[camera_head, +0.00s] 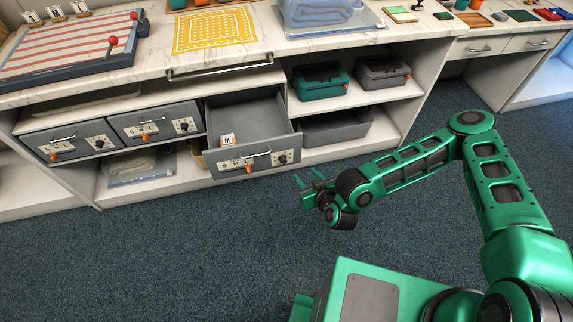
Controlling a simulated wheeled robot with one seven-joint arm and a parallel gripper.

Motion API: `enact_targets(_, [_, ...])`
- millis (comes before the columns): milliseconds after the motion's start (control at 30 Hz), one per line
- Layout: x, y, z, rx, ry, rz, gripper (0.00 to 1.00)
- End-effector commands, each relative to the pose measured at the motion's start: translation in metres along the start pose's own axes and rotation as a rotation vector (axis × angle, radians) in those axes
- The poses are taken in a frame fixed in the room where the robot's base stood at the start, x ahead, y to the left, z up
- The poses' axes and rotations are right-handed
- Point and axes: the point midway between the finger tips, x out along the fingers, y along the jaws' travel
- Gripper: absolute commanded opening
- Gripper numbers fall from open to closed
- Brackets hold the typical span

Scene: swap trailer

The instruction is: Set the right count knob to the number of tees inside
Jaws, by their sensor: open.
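A row of three grey drawers sits under the counter. The knob's setting is too small to read. The left drawer (72,140) and middle drawer (156,124) are shut, with similar knobs. My gripper (309,177) is open and empty, to the right of the open drawer's front, apart from it.
A green bin (320,82) and a grey bin (382,72) stand on the shelf to the right. A grey tray (338,127) lies below them. A rail (220,71) runs along the counter edge. The carpet (170,250) in front is clear.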

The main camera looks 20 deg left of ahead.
Motion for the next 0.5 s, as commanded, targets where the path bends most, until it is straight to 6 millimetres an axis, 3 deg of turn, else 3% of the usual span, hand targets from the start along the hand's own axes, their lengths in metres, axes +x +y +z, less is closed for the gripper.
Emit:
enact_targets(33, [-0.002, -0.015, 0.0, 0.031, 0.02, 0.005, 0.42])
enact_targets(200, [-0.009, -0.043, -0.009, 0.088, 0.097, 0.046, 0.42])
enact_targets(500, [-0.015, -0.056, -0.016, 0.131, 0.155, 0.098, 0.42])
